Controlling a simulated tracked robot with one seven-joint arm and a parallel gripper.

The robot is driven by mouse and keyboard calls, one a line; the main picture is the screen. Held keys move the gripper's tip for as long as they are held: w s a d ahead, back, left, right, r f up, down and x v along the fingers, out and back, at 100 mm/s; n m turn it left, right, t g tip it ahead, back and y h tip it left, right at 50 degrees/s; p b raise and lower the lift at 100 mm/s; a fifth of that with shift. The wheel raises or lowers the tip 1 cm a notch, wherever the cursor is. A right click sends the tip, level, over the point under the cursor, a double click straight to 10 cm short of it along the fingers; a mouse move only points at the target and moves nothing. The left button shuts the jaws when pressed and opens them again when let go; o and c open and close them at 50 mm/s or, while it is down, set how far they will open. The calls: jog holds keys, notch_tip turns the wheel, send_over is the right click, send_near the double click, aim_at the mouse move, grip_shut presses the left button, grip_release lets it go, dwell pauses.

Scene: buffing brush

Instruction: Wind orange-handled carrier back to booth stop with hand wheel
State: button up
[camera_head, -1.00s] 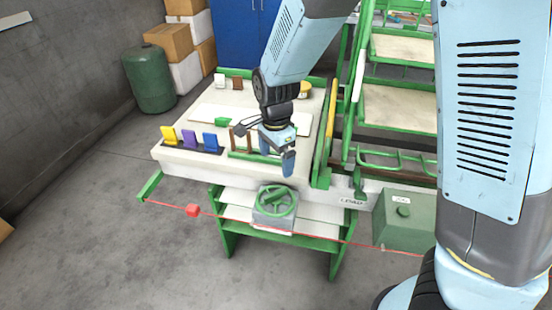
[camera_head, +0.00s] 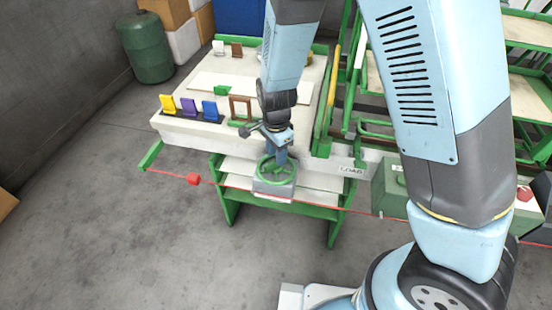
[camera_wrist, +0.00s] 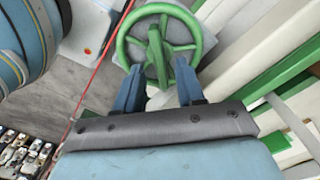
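The green hand wheel (camera_head: 266,174) sits on a grey box at the front of the bench. In the wrist view its rim, spokes and raised green crank grip (camera_wrist: 155,45) show clearly. My gripper (camera_head: 281,160) points down at the wheel from above. In the wrist view my gripper (camera_wrist: 159,70) is open, its two blue fingers apart near the wheel's lower rim, with the raised grip between and beyond them. I cannot tell whether the fingers touch the wheel. I cannot make out the orange-handled carrier in these views.
Yellow, purple and blue tabs (camera_head: 189,107) and a brown frame (camera_head: 240,106) stand on the bench (camera_head: 185,137). A green box (camera_head: 392,185) is at right. The left floor is clear.

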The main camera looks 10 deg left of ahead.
jog(key=shift+f, duration=1.5)
jog(key=shift+c, duration=0.2)
grip_shut()
